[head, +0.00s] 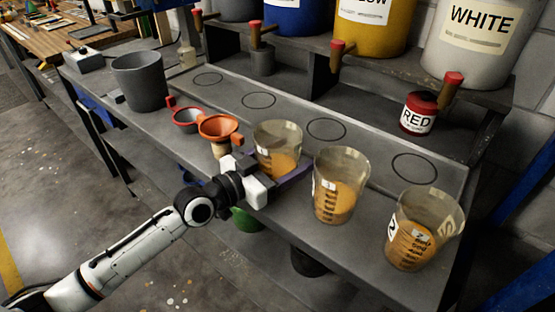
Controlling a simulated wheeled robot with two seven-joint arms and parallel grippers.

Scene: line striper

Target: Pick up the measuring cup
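Three clear measuring cups with amber lower parts stand along the front of the grey bench: a left cup (278,140), a middle cup (338,188) and a right cup (424,230). Dark scale marks show on the middle and right cups. My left gripper (272,170) is at the left cup, low down, with one finger on its left side and a purple-grey finger along its near right side. The fingers partly hide the cup's base. I cannot tell whether they press on it. The cup looks upright. My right gripper is not in view.
An orange funnel (218,127), a red-rimmed grey cup (186,118) and a grey bucket (140,82) stand left of the cups. A RED can (418,112) and large paint containers, including a WHITE one (475,40), are behind. Marked circles on the bench strip are empty.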

